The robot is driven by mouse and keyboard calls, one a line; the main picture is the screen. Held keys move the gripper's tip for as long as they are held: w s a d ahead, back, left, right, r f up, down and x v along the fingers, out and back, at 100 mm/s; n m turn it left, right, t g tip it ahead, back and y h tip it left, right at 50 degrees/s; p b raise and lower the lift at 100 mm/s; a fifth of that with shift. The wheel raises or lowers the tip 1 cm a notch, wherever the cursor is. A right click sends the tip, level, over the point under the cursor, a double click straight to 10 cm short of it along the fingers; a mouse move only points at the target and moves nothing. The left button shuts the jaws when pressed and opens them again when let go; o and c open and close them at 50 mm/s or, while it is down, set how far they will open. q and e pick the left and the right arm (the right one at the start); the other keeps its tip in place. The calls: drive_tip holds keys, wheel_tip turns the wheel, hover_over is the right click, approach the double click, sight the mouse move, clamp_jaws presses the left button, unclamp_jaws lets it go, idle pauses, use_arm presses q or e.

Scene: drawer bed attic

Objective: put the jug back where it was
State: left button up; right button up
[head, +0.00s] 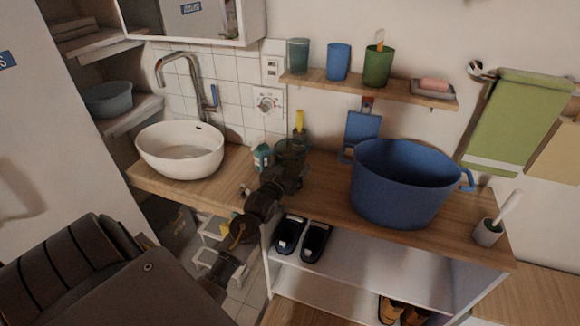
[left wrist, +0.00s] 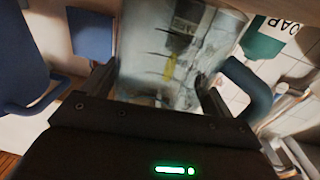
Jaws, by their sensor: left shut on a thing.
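A see-through, greyish jug (head: 290,151) is at the wooden counter between the white basin and the blue tub. Whether its base touches the counter is hidden. In the left wrist view the clear jug (left wrist: 180,45) fills the space between my fingers, with a blue curved handle (left wrist: 247,88) at its right. My left gripper (head: 287,170) is shut on the jug from the near side; its fingers also show in the left wrist view (left wrist: 158,90). My right gripper is not in view.
A teal soap bottle (head: 262,157) stands close left of the jug. The white basin (head: 180,150) is further left, the big blue tub (head: 404,185) to the right. A shelf (head: 350,84) with several cups hangs above. Counter is bare between jug and tub (head: 325,180).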

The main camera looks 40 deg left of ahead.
use_arm(q)
drive_tip(key=shift+s+d+f, duration=0.1)
drive_tip(key=shift+d+f, duration=0.05)
drive_tip(key=shift+f, duration=0.5)
drive_tip(key=shift+s+d+f+b, duration=0.1)
drive_tip(key=shift+s+f+b, duration=0.05)
drive_tip(key=shift+f+b, duration=0.15)
drive_tip(key=o, duration=0.7)
drive_tip(key=shift+o, duration=1.1)
drive_tip(key=shift+w+f, duration=0.2)
drive_tip(key=shift+w, duration=0.1)
drive_tip(key=shift+a, duration=0.25)
drive_tip(key=shift+r, duration=0.25)
drive_tip(key=b+v, duration=0.1)
drive_tip(key=v, duration=1)
drive_tip(key=shift+f, duration=0.15)
